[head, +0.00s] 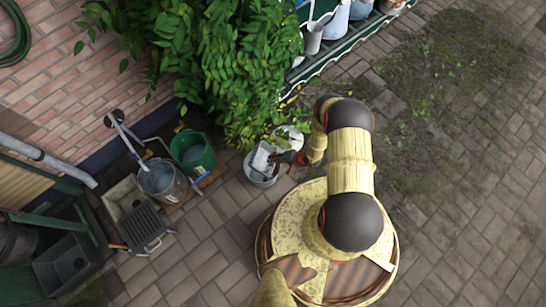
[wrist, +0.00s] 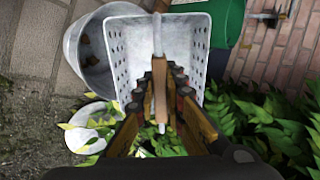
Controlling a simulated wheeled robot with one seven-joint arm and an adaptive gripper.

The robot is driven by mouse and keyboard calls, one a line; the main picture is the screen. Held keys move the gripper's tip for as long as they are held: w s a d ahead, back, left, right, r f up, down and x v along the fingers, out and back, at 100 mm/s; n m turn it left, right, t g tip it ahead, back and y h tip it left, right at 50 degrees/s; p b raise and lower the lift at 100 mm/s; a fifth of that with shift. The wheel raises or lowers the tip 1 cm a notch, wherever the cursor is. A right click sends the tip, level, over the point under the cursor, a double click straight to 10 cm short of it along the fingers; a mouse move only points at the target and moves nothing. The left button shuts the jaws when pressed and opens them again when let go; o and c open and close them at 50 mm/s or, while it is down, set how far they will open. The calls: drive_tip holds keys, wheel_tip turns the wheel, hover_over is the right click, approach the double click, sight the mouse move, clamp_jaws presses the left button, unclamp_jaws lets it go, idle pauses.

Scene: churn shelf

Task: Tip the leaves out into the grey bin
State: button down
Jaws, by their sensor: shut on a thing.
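My gripper (wrist: 160,85) is shut on the brown handle of a pale perforated metal scoop (wrist: 190,45). The scoop (head: 262,156) is over or at the rim of the grey bin (head: 263,180) in the head view. In the wrist view the grey bin (wrist: 76,50) is at upper left, partly behind the scoop. A few brown bits that look like leaves (wrist: 88,46) show inside the bin. The visible inside of the scoop looks bare, and its lower part is hidden by my fingers. I cannot tell its exact tilt.
A white round vessel (head: 292,136) stands beside the bin, under a leafy bush (head: 235,60). A green bucket (head: 192,152) and a metal pail (head: 160,182) stand left of the bin. Shelves with cans (head: 340,30) are behind. Paving at right is clear.

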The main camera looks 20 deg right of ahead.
drive_tip(key=shift+w+a+r+g+h+p, duration=0.15)
drive_tip(key=shift+r+g+h+p, duration=0.2)
drive_tip(key=shift+g+h+p, duration=0.4)
drive_tip(key=shift+f+g+h+p, duration=0.15)
drive_tip(key=shift+g+h+p, duration=0.7)
drive_tip(key=shift+h, duration=0.4)
drive_tip(key=shift+f+g+h+b, duration=0.35)
drive_tip(key=shift+g+h+b, duration=0.45)
drive_tip(key=shift+h+b, duration=0.3)
drive_tip(key=shift+f+b, duration=0.2)
drive_tip(key=shift+b, duration=0.55)
drive_tip(key=shift+r+g+h+b, duration=0.15)
drive_tip(key=shift+g+h+b, duration=0.2)
drive_tip(key=shift+b, duration=0.4)
drive_tip(key=shift+r, duration=0.2)
